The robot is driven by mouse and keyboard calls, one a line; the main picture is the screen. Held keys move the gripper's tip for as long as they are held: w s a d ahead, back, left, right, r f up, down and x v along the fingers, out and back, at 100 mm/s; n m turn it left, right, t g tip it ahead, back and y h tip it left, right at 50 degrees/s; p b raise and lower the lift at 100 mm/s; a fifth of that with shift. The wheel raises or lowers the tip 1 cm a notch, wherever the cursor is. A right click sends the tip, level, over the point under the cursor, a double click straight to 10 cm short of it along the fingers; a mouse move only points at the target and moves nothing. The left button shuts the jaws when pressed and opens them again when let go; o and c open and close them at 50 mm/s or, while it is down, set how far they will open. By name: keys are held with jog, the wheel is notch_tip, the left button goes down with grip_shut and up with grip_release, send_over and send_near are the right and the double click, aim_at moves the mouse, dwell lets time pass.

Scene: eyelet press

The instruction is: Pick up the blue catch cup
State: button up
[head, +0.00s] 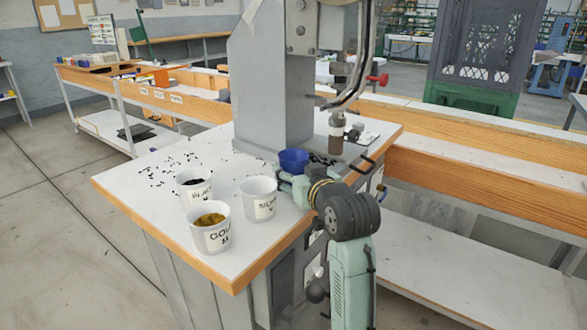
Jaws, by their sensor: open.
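The small blue catch cup (293,160) stands on the white tabletop at the foot of the grey press column, in the head view. My arm reaches in from the lower right. My gripper (284,178) is open, just in front of the cup and low over the table. Its fingers are small and partly hidden by my wrist. The cup's lower part is partly covered by my gripper, and I cannot tell whether they touch.
White cups labelled black (195,188), gold (211,238) and silver (258,206) stand to the left. The grey press (272,90) rises behind the blue cup. Small black eyelets (172,168) lie scattered. The table's wooden front edge (262,262) is nearest.

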jog(key=shift+c, duration=0.2)
jog(key=c, duration=0.8)
